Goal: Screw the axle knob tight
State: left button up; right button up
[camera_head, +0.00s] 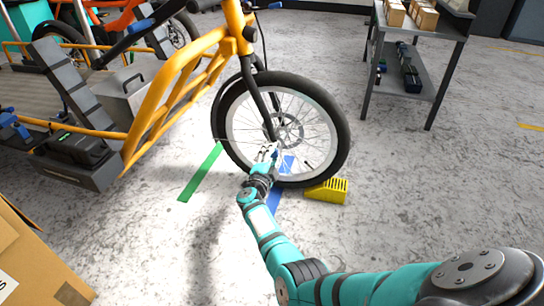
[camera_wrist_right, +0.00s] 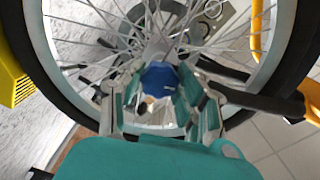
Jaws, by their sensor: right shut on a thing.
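The front wheel (camera_head: 340,125) of the yellow cargo bike (camera_head: 165,95) stands upright on the floor, its hub held in the black fork (camera_head: 258,95). My right gripper (camera_head: 268,153) reaches the hub from the near side. In the right wrist view the blue axle knob (camera_wrist_right: 158,74) sits at the hub, between the fingers of my right gripper (camera_wrist_right: 155,88), which is shut on it. In the head view the knob is hidden by the gripper or too small to tell. My left gripper is not in view.
A yellow wheel chock (camera_head: 328,191) rests against the tyre; it also shows in the right wrist view (camera_wrist_right: 10,75). A grey metal table (camera_head: 410,75) with boxes stands at the back right. A cardboard box (camera_head: 35,260) is at the lower left. Spokes surround the gripper closely.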

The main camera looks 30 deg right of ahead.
jog(key=shift+f+m+b, duration=0.1)
jog(key=shift+m+b, duration=0.55)
jog(key=shift+m, duration=1.55)
jog(key=o, duration=1.2)
jog(key=shift+c, duration=0.2)
